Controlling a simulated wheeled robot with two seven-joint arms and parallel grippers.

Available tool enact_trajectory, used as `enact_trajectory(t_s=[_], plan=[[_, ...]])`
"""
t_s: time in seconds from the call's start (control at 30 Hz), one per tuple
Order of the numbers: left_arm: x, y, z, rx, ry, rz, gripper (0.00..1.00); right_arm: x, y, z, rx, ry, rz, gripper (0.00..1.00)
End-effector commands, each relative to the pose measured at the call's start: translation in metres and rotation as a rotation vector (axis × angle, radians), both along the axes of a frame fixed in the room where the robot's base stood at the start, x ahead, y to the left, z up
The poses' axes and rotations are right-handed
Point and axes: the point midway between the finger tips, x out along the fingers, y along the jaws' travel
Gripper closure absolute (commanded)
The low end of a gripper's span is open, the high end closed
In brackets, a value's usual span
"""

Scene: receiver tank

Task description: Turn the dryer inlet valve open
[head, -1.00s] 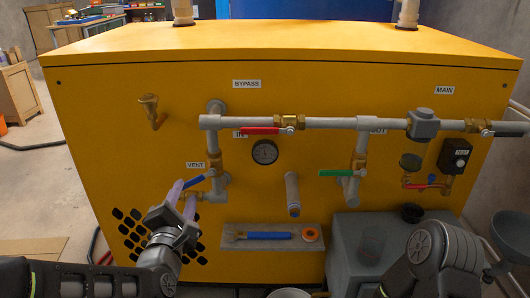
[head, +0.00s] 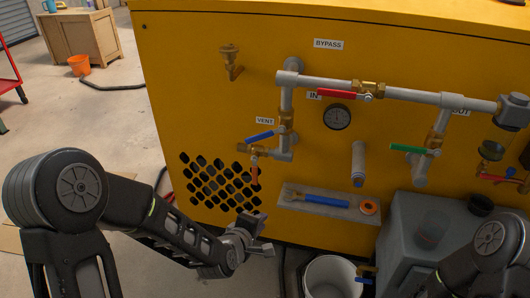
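The dryer inlet valve (head: 286,120) is the brass valve on the left vertical pipe, below the IN label (head: 314,95). Its blue handle (head: 260,137) points left across the pipe, slightly downward. My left gripper (head: 259,235) is below it, in front of the panel's lower part and clear of the handle. Its two jaws look apart with nothing between them; its fingertips are hard to make out. My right arm (head: 485,250) shows at the lower right edge; its gripper is out of view.
The vent valve with an orange handle (head: 254,170) sits just below the blue handle. A red bypass handle (head: 336,93) and a green outlet handle (head: 408,149) are to the right. A shelf (head: 290,202) holds a blue-handled tool. A white bucket (head: 332,278) and grey tank (head: 405,215) stand below.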

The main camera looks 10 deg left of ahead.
Motion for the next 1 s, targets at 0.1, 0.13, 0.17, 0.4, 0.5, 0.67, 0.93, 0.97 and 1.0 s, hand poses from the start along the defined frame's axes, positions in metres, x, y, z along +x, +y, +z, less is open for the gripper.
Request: enact_trajectory(t_s=[0.1, 0.13, 0.17, 0.4, 0.5, 0.67, 0.93, 0.97, 1.0], plan=[[-0.070, -0.014, -0.111, 0.256, 0.240, -0.293, 0.84, 0.000, 0.000, 0.000, 0.000, 0.000, 0.000, 0.64], [-0.090, -0.017, -0.133, 0.308, 0.289, -0.377, 0.84, 0.000, 0.000, 0.000, 0.000, 0.000, 0.000, 0.64], [-0.111, -0.020, -0.153, 0.353, 0.334, -0.464, 0.84, 0.000, 0.000, 0.000, 0.000, 0.000, 0.000, 0.64], [-0.236, -0.035, -0.232, 0.509, 0.502, -0.989, 0.84, 0.000, 0.000, 0.000, 0.000, 0.000, 0.000, 0.64], [-0.251, -0.037, -0.238, 0.519, 0.510, -1.059, 0.84, 0.000, 0.000, 0.000, 0.000, 0.000, 0.000, 0.64], [-0.252, -0.037, -0.238, 0.523, 0.509, -1.069, 0.84, 0.000, 0.000, 0.000, 0.000, 0.000, 0.000, 0.64], [-0.251, -0.037, -0.238, 0.523, 0.508, -1.064, 0.84, 0.000, 0.000, 0.000, 0.000, 0.000, 0.000, 0.64], [-0.251, -0.037, -0.238, 0.523, 0.508, -1.064, 0.84, 0.000, 0.000, 0.000, 0.000, 0.000, 0.000, 0.64], [-0.251, -0.037, -0.237, 0.523, 0.508, -1.064, 0.84, 0.000, 0.000, 0.000, 0.000, 0.000, 0.000, 0.64]])
